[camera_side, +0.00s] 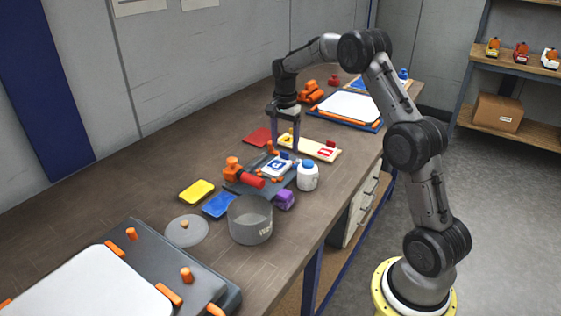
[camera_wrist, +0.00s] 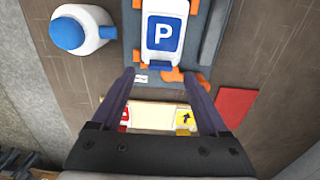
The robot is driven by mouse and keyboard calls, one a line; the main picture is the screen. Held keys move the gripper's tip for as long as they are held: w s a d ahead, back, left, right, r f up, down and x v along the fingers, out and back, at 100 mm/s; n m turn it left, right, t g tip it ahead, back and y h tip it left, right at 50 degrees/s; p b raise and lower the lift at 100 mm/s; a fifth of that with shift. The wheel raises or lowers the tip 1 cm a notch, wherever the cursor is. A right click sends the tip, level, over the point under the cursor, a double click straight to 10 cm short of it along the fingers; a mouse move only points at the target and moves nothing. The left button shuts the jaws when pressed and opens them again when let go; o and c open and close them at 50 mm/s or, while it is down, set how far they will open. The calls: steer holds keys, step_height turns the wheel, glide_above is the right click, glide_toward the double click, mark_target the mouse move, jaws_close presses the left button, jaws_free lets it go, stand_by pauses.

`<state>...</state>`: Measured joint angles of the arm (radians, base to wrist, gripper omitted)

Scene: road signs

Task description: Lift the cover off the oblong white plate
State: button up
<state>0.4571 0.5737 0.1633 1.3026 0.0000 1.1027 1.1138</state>
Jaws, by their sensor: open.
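An oblong white plate with a blue P square (camera_wrist: 163,32) lies on a dark grey fixture with orange clamps; it also shows in the side view (camera_side: 277,167). A small blue piece (camera_wrist: 157,68) sits at the plate's end nearest my gripper. I cannot tell whether this piece is the cover. My gripper (camera_wrist: 159,75) is open and empty. Its fingertips appear on either side of the blue piece in the wrist view. In the side view my gripper (camera_side: 284,147) points down at the plate's far end; its height above the fixture is unclear.
A cream board (camera_side: 318,148) with yellow and red pieces lies behind the fixture. A white bottle with a blue cap (camera_side: 308,176) stands close on the right. A red tool (camera_side: 246,180), a purple block (camera_side: 284,200) and a grey pot (camera_side: 250,222) are in front.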

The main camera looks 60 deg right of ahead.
mark_target(279, 160)
steer(key=shift+f, duration=1.35)
jaws_close()
